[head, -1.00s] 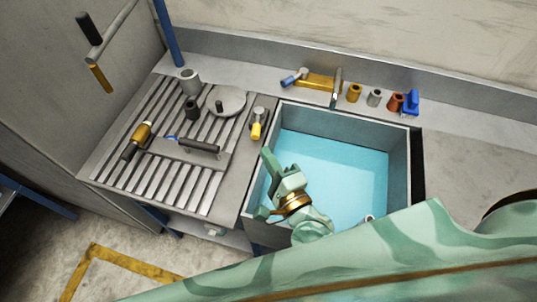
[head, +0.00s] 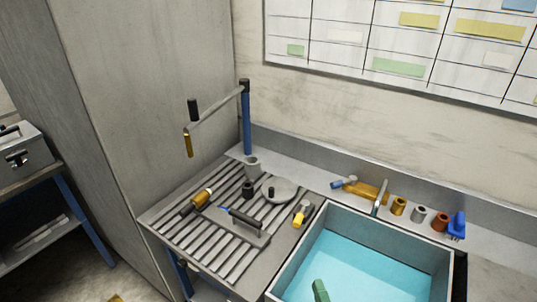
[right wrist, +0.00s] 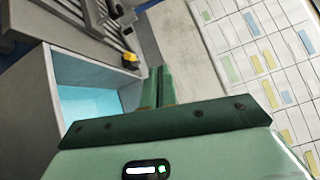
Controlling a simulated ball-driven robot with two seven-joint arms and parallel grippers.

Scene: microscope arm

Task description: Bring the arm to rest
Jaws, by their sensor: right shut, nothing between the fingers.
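The jointed arm (head: 218,109) stands at the back left in the head view. It is a grey bar fixed to the top of a blue post (head: 246,125) and reaches out to the left. Its free end carries a black grip (head: 193,109) on top and a brass-coloured tube (head: 188,144) hanging below. My right gripper shows only as a green tip (head: 320,290) over the sink at the bottom edge. In the right wrist view its fingers (right wrist: 160,86) are together with nothing between them. It is well apart from the jointed arm. My left gripper is not in view.
A slatted drainboard (head: 215,238) holds several tools and a round grey lid (head: 280,190). A water-filled sink (head: 352,268) lies to its right. Small coloured parts stand on the back ledge. A tall grey cabinet wall (head: 150,100) is at left, a chart (head: 400,45) behind.

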